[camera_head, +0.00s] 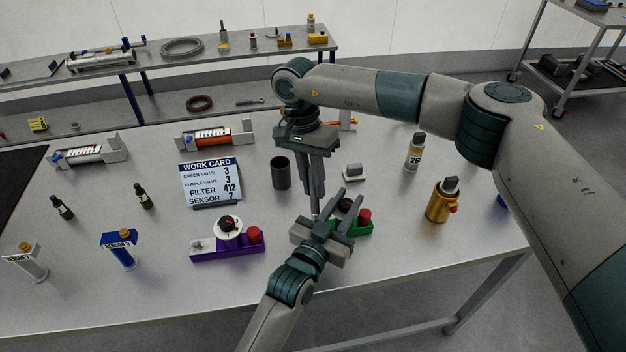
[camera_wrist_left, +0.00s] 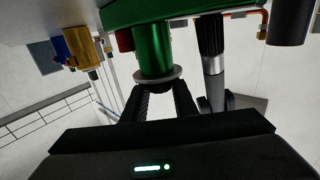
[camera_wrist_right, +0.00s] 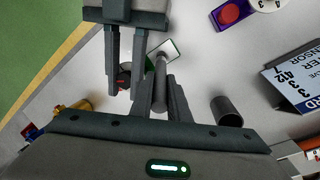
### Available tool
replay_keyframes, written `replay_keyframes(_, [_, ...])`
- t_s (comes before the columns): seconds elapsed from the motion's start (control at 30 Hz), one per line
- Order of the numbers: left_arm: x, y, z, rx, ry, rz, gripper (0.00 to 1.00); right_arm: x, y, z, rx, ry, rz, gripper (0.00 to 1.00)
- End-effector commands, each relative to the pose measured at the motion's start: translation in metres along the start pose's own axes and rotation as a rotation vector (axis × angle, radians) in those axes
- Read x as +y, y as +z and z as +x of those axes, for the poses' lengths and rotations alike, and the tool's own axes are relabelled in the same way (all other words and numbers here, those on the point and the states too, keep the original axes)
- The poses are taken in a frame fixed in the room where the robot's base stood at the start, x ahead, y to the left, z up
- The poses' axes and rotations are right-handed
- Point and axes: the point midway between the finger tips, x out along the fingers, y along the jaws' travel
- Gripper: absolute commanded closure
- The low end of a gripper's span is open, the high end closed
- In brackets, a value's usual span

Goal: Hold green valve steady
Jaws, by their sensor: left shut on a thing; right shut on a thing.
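The green valve (camera_head: 357,228) stands near the front middle of the table, with a red knob (camera_head: 365,215) at its right end. My left gripper (camera_head: 341,204) reaches in from the front and is shut on it; in the left wrist view its fingers (camera_wrist_left: 163,98) close at the green cylinder (camera_wrist_left: 154,48). My right gripper (camera_wrist_right: 156,97) points down just left of the valve, shut on a slim dark grey tool (camera_wrist_right: 160,82). The tool's lower end is close to the valve's pale end plate (camera_wrist_right: 168,50); contact cannot be told. My left gripper hides much of the valve.
The purple valve (camera_head: 228,248) stands to the left, and a dark cup (camera_head: 281,173) and work card (camera_head: 210,184) stand behind. A gold canister (camera_head: 441,201) and a spray bottle (camera_head: 414,152) stand to the right. The front table edge is close.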

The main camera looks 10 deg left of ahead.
Motion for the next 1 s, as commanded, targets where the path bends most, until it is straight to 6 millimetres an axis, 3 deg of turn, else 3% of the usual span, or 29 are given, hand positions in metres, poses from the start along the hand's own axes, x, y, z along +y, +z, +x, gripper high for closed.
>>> replay_keyframes(1.0, [0.000, 0.000, 0.000, 0.001, 0.000, 0.000, 1.00, 0.002, -0.011, -0.002, -0.001, 0.001, 0.000, 1.00])
